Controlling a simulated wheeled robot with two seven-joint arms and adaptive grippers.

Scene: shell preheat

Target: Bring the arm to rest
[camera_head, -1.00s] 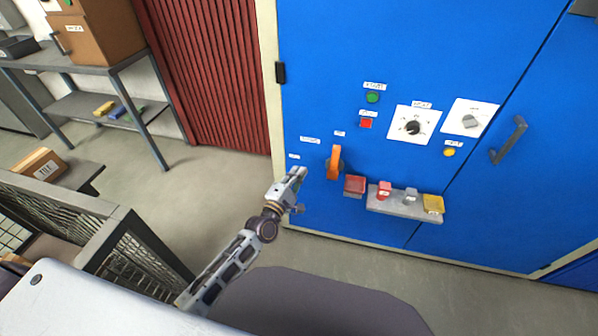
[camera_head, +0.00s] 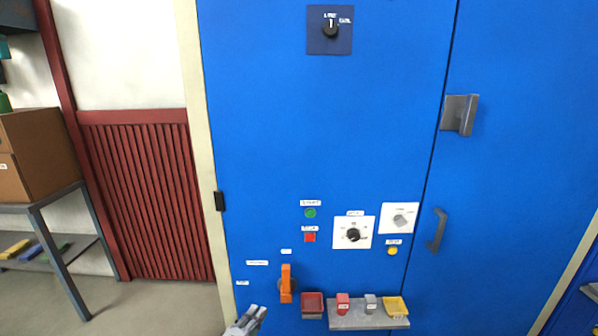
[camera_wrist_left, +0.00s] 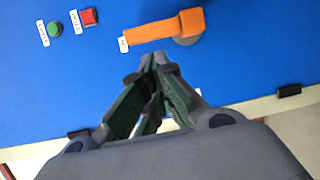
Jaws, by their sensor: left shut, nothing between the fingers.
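My left gripper (camera_head: 257,312) shows at the bottom edge of the head view, low in front of the blue cabinet. In the left wrist view its fingers (camera_wrist_left: 152,62) are together with nothing between them. The orange lever (camera_head: 286,284) stands upright on the cabinet, up and to the right of the gripper. The lever also shows in the left wrist view (camera_wrist_left: 165,28), just beyond the fingertips, and the gripper appears apart from it. Most of my left arm is below the head view. My right gripper is not in view.
The blue cabinet (camera_head: 300,130) carries a green button (camera_head: 310,213), a red button (camera_head: 310,237), dials and door handles. A shelf (camera_head: 350,322) with small blocks juts out right of the lever. A rack (camera_head: 50,230) with a box stands at the left.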

